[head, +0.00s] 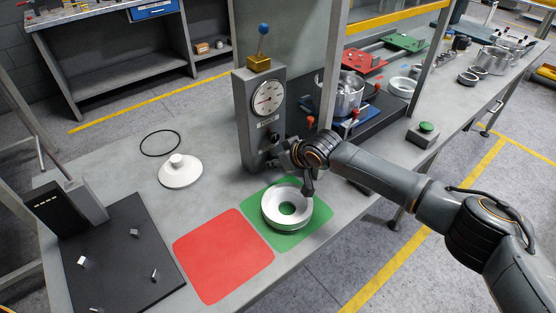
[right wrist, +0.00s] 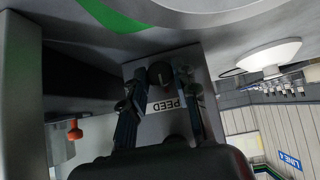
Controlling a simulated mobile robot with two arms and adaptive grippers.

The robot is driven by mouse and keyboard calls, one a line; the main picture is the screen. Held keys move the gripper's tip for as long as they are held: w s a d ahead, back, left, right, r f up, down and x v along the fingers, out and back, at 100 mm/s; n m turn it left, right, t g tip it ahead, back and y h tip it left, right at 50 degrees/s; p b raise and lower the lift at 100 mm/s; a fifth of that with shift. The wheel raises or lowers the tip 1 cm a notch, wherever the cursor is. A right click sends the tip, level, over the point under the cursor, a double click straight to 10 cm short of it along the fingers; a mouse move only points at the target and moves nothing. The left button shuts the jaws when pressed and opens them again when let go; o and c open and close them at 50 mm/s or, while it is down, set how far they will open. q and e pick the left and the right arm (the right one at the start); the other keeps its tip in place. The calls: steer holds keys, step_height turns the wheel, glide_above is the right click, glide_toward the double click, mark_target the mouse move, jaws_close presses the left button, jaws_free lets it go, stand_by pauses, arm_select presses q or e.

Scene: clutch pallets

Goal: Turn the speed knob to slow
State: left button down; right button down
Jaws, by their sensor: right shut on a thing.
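The speed knob (right wrist: 160,74) is a small dark round knob with a pale pointer line, on the front of a grey upright control box (head: 244,125). A label partly reading "PEED" (right wrist: 166,104) is beside it in the right wrist view. My right gripper (right wrist: 161,82) has its two fingers on either side of the knob and is shut on it. In the head view the right gripper (head: 281,152) is at the box's lower front, and the arm partly hides this area. I cannot read the knob's setting. My left gripper is not in view.
A round gauge (head: 267,98) is above the label. A white ring part (head: 287,205) sits on a green mat (head: 316,226) below the arm. A red mat (head: 223,255), a white disc (head: 180,172) and a black ring (head: 160,143) are left. A metal post (head: 333,65) stands right.

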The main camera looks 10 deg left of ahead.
steer(key=shift+s+a+r+n+t+h+p, duration=0.15)
steer(key=shift+n+t+h+p, duration=0.2)
steer(key=shift+p, duration=0.35)
steer(key=shift+n+t+p, duration=0.25)
steer(key=shift+t+p, duration=0.05)
steer(key=shift+t, duration=0.25)
steer(key=shift+s+a+f+n+t+h, duration=0.15)
steer(key=shift+f+n+t+h, duration=0.15)
steer(key=shift+t+h, duration=0.25)
steer(key=shift+n+t+h, duration=0.5)
steer(key=shift+t, duration=0.25)
steer(key=shift+b, duration=0.3)
steer(key=c, duration=1)
jaws_free()
steer(key=shift+c, duration=0.2)
steer(key=shift+s+r, duration=0.1)
steer(key=shift+s, duration=0.05)
